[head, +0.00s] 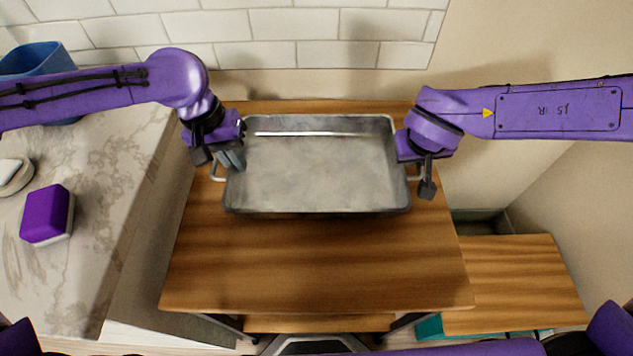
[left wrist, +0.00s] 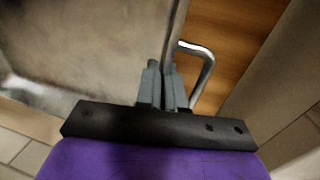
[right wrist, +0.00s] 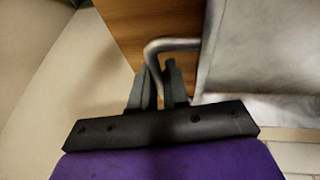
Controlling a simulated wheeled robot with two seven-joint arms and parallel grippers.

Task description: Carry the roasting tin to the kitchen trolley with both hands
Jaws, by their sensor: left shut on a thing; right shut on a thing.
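The grey metal roasting tin (head: 318,175) is level over the wooden top of what looks like the kitchen trolley (head: 320,265), towards its back. I cannot tell whether it touches the top. My left gripper (head: 232,158) is shut on the tin's left side, by the wire handle (left wrist: 207,70). My right gripper (head: 426,180) is shut on the right handle, which shows between the fingers in the right wrist view (right wrist: 160,45). The tin looks empty.
A marble counter (head: 110,220) stands at left with a purple and white sponge (head: 46,215), a pale dish (head: 14,175) and a blue container (head: 38,60). A tiled wall (head: 270,40) is behind. A lower wooden surface (head: 510,280) is at right. The top's front is clear.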

